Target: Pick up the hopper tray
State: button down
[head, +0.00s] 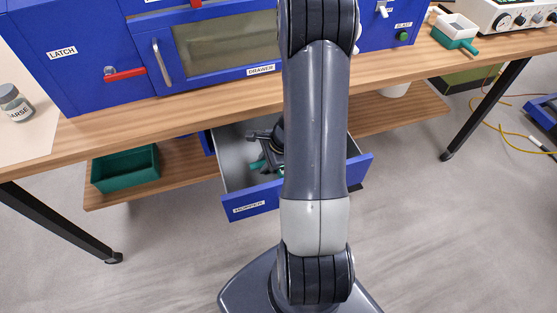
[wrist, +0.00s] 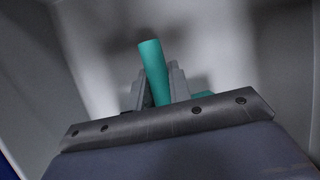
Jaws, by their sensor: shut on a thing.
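A blue drawer labelled HOPPER (head: 250,208) stands open under the bench in the head view. Inside it a green piece (head: 257,165) shows in part beside my gripper; I take it for the hopper tray. In the wrist view my gripper (wrist: 158,88) is shut on a green rod-like handle (wrist: 152,65), which sticks up between the two fingers. A little more green (wrist: 203,95) shows behind the right finger. The rest of the tray is hidden by my gripper and arm. Grey drawer walls (wrist: 225,40) surround the gripper.
A green bin (head: 125,170) sits on the lower shelf at left. The blue cabinet (head: 110,90) with a windowed door stands on the wooden bench (head: 180,110). The bench edge overhangs the drawer.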

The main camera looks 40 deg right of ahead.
notch_tip(320, 180, up, 10)
jog(key=shift+p, duration=0.8)
jog(key=c, duration=1.9)
grip_release()
grip_shut()
